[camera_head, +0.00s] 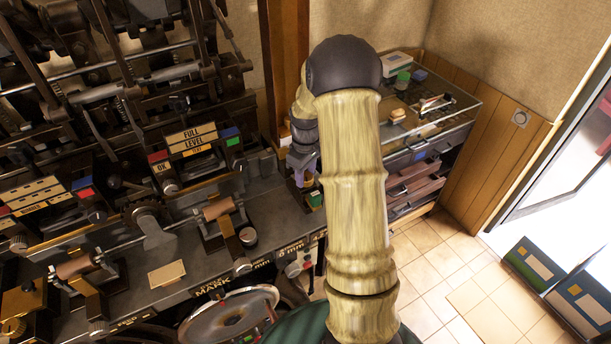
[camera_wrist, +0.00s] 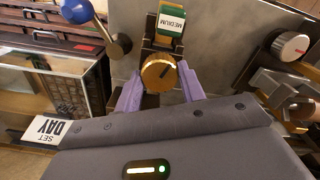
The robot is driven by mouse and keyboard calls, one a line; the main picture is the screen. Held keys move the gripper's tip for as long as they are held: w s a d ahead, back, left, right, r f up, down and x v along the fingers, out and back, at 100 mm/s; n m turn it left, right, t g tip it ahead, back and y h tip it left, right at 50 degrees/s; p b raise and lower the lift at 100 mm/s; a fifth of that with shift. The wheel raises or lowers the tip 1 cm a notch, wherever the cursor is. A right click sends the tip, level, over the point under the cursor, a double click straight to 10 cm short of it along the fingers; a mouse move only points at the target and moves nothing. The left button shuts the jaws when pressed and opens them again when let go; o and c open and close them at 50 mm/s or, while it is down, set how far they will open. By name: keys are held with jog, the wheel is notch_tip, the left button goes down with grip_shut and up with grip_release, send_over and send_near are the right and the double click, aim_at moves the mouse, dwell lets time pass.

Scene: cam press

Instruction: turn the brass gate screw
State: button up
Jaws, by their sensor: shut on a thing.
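The brass gate screw (camera_wrist: 158,73) is a round knob with a dark slot line, in the middle of the wrist view. My gripper (camera_wrist: 160,92) has two purple fingers, one on each side of the screw, and is shut on it. A green block with a white MEDIUM label (camera_wrist: 171,22) sits just above the screw. In the head view my gripper (camera_head: 303,182) is at the right end of the machine bench, partly behind my arm, and the screw is too hidden there to make out.
A blue ball-ended lever (camera_wrist: 77,11) stands close to the left of my gripper in the wrist view. A grey dial with a red mark (camera_wrist: 290,46) is at the right. A glass-topped cabinet with drawers (camera_head: 455,118) stands beyond the bench. The tiled floor at right is mostly clear.

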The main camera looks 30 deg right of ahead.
aim_at(305, 176)
jog(key=m+b, duration=0.1)
jog(key=m, duration=0.2)
jog(key=shift+m, duration=0.4)
jog(key=shift+r+m, duration=0.1)
jog(key=shift+m, duration=1.8)
jog(key=o, duration=0.7)
notch_tip(305, 176, up, 17)
jog(key=b, duration=0.3)
jog(key=shift+r+b, duration=0.2)
jog(key=shift+b, duration=0.2)
